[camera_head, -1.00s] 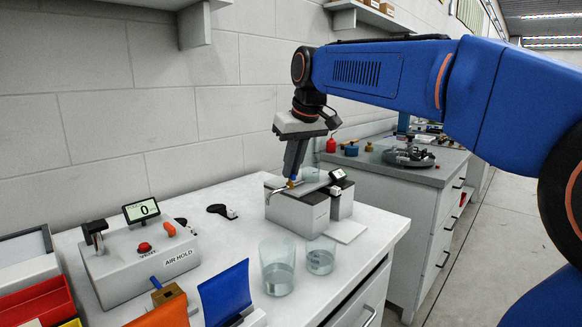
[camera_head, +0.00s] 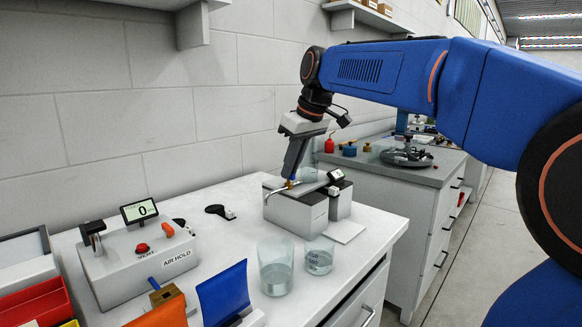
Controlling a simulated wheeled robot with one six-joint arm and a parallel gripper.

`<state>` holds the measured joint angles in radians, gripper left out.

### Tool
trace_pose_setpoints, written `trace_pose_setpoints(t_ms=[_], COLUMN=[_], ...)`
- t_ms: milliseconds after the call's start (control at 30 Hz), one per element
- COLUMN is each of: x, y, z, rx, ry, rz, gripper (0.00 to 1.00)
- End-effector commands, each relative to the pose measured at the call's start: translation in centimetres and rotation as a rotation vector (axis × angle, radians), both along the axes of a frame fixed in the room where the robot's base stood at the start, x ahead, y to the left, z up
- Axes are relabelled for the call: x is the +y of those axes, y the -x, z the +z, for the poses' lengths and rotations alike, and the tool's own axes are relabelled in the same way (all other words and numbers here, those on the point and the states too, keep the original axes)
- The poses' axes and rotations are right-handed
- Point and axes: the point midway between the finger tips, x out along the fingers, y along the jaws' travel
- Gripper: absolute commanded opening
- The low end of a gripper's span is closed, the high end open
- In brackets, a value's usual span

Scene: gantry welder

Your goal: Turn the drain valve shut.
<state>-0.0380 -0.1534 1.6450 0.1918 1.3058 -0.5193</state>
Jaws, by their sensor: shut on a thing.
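A grey box-shaped unit (camera_head: 300,212) with a thin curved silver spout (camera_head: 276,191) stands at the back right of the white bench. A small drain valve with a brass part and a little blue (camera_head: 290,184) sits at the top of this unit, by the spout. My gripper (camera_head: 291,178) reaches down to it from above, tilted, and is shut on the valve's handle. The fingers hide most of the handle, so its exact angle cannot be told.
Two clear beakers (camera_head: 276,268) with liquid stand in front of the unit. An air hold box (camera_head: 140,262) with a display reading 0 is at left. A brass block with a blue lever (camera_head: 168,296) and a blue panel (camera_head: 224,293) are in front. The wall is behind.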

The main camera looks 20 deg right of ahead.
Motion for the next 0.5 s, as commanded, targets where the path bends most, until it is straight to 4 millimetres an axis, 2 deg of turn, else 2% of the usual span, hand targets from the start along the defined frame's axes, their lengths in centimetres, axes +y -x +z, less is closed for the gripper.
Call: trace_pose_setpoints(t_ms=[67, 100, 167, 500], x=[-0.02, -0.02, -0.02, -0.05], y=[0.03, 0.03, 0.03, 0.06], z=[-0.03, -0.03, -0.03, 0.19], rx=[0.001, 0.001, 0.001, 0.0], ry=[0.001, 0.001, 0.001, 0.001], rz=[0.0, 0.0, 0.0, 0.0], gripper=[0.0, 0.16, 0.28, 0.28])
